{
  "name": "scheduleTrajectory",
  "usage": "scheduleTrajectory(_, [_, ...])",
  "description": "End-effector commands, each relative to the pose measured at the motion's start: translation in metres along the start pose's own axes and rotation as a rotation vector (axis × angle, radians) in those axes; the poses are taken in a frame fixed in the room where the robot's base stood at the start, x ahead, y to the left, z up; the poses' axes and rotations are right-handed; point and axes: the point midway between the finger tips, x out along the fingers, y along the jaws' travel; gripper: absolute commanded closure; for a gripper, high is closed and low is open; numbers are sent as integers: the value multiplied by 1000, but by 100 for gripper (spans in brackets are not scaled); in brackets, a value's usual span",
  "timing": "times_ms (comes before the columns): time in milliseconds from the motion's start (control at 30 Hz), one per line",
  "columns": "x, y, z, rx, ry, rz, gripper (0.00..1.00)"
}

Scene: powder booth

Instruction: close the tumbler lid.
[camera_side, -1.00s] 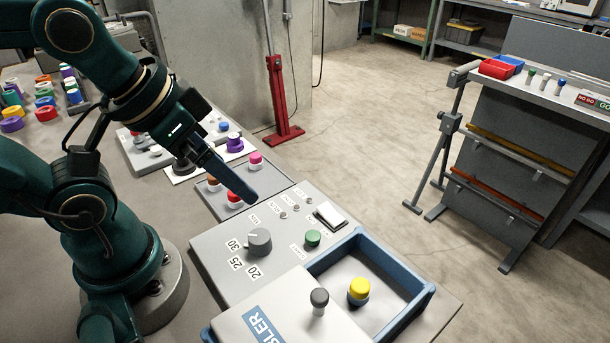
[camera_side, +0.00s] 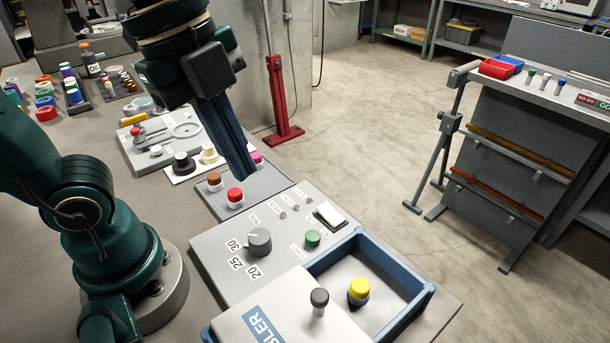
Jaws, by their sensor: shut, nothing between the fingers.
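The tumbler (camera_side: 424,300) is a blue-walled box at the lower right, with its top partly open. Its grey lid (camera_side: 270,308), marked with lettering ending in "BLER", covers the left part and carries a dark knob (camera_side: 319,298) on a post. A yellow-capped container (camera_side: 359,289) stands inside the uncovered part.
The control panel (camera_side: 217,266) between gripper and tumbler bears a grey dial (camera_side: 259,242), a green button (camera_side: 312,238) and a white switch (camera_side: 329,215). A red-capped jar (camera_side: 235,195) and a brown-capped jar (camera_side: 214,180) stand behind it. Open floor lies right of the bench.

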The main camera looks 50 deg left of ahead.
Motion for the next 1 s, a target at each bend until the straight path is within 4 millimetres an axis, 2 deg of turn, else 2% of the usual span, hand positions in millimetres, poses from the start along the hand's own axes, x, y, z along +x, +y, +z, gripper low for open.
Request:
scheduleTrajectory(33, [-2, -2, -11, 155, 15, 50, 100])
scheduleTrajectory(200, [-5, -3, -49, 705, 104, 210, 100])
scheduleTrajectory(300, [-1, 0, -73, 990, 175, 300, 100])
scheduleTrajectory(400, [6, 6, -94, 1193, 238, 378, 100])
scheduleTrajectory(600, [27, 18, -119, 1318, 280, 481, 100])
scheduleTrajectory(1000, [52, 38, -120, 1342, 280, 525, 100])
